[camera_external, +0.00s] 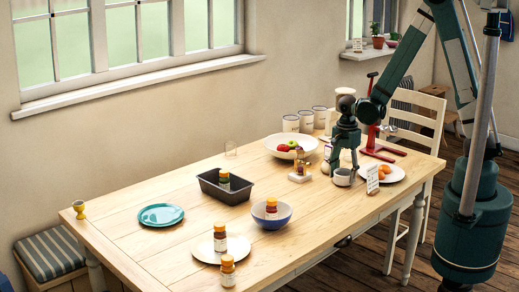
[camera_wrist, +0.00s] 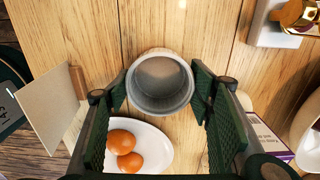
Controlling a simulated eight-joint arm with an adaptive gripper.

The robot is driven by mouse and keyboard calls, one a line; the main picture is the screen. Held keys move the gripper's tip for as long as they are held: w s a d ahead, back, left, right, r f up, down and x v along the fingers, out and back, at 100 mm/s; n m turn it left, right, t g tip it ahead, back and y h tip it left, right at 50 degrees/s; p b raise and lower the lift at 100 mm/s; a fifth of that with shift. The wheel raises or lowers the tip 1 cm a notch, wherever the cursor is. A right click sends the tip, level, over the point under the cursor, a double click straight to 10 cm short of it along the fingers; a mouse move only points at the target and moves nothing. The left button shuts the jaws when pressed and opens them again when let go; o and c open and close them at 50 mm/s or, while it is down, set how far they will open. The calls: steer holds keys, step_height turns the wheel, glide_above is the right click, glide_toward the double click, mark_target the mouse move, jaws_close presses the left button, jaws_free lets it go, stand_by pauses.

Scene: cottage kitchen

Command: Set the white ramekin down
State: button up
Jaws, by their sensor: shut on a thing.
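The white ramekin (camera_external: 343,178) is at the right part of the wooden table, below my gripper (camera_external: 344,164). It looks grey-white, round, upright and empty in the wrist view (camera_wrist: 160,85). My gripper (camera_wrist: 161,88) is shut on the ramekin, with a green pad on its left and right sides. The ramekin is over or on bare wood; whether its base touches the table I cannot tell.
A white plate with eggs (camera_external: 392,178) lies close to the right; it also shows below the ramekin in the wrist view (camera_wrist: 160,148). A small card (camera_external: 372,179) and a gold figure on a white base (camera_external: 300,172) flank the ramekin. Bare wood (camera_external: 325,208) lies in front.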

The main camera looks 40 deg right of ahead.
steer(key=shift+f, duration=0.4)
steer(key=shift+f, duration=0.15)
steer(key=o, duration=1)
steer(key=shift+r, duration=0.2)
steer(key=shift+r+p, duration=1.25)
steer(key=shift+r, duration=4.75)
